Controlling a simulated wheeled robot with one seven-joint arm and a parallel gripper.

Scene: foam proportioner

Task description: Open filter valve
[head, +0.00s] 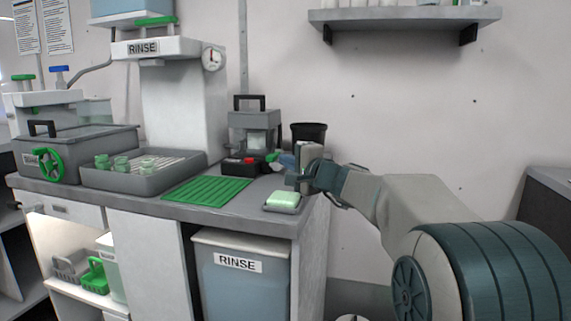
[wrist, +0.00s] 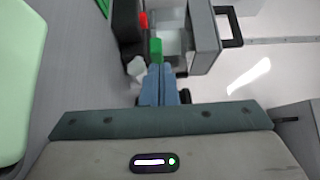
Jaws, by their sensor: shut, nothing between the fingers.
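A grey unit (head: 254,128) with a black top handle and a clear window stands on the counter's right part. A small green lever (head: 272,157), which looks like the filter valve's handle, sits low at its front right. It also shows in the wrist view (wrist: 155,50), with a pale knob beside it. My gripper (head: 282,160) is shut and empty, its blue fingers pressed together. In the wrist view the fingertips (wrist: 160,68) are right at the green lever's near end. I cannot tell whether they touch it.
A black base with a red button (head: 249,160) lies just left of the lever. A black bin (head: 309,132) stands behind my gripper. A pale green sponge on a dish (head: 283,201) lies at the counter's front edge, beside a green mat (head: 207,191).

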